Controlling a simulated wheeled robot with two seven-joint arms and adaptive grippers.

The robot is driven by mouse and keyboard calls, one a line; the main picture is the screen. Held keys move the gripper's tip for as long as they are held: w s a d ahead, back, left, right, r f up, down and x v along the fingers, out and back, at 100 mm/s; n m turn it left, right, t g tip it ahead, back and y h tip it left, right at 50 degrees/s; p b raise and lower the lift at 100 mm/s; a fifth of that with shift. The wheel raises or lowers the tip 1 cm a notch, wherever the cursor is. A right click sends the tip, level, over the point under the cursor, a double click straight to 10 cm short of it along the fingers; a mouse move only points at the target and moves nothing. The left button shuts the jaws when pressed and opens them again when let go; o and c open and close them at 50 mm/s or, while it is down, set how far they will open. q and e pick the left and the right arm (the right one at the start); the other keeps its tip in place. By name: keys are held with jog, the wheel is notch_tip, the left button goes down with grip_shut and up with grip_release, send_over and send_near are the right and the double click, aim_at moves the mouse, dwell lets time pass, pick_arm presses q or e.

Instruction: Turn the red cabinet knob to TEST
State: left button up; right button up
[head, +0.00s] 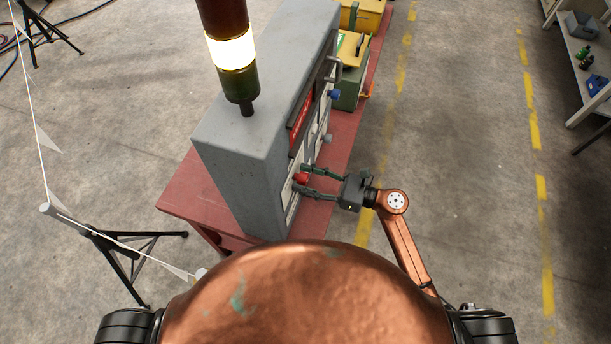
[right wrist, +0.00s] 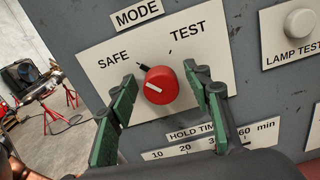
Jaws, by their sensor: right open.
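The red knob (right wrist: 161,85) sits on the MODE plate (right wrist: 205,52) between the labels SAFE and TEST. Its white line slants to the upper left, towards SAFE. A small dark part shows at its upper left edge; I cannot tell what it is. In the head view the knob (head: 301,178) is on the right face of the grey cabinet (head: 262,95). My right gripper (right wrist: 162,84) is open, with one green-padded finger on each side of the knob. Gaps show between the fingers and the knob in the right wrist view. My left gripper is not in view.
A LAMP TEST button (right wrist: 300,23) is right of the plate, and a HOLD TIME scale (right wrist: 212,140) is below. A signal lamp (head: 232,52) stands on the cabinet. The cabinet rests on a red table (head: 188,192).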

jog(key=shift+c, duration=0.3)
jog(key=c, duration=1.1)
jog(key=shift+m, duration=0.3)
jog(key=m, duration=0.3)
jog(key=shift+m, duration=0.3)
jog(key=m+p, duration=0.1)
jog(key=m, duration=0.2)
jog(key=shift+w+m, duration=0.15)
jog(key=shift+m, duration=0.15)
jog(key=m+p, duration=0.1)
jog(key=m, duration=0.3)
jog(key=shift+d+p, duration=0.1)
jog(key=shift+p, duration=0.3)
jog(key=shift+w+f+m+p, duration=0.1)
jog(key=shift+m+p, duration=0.7)
jog(key=shift+m, duration=1.3)
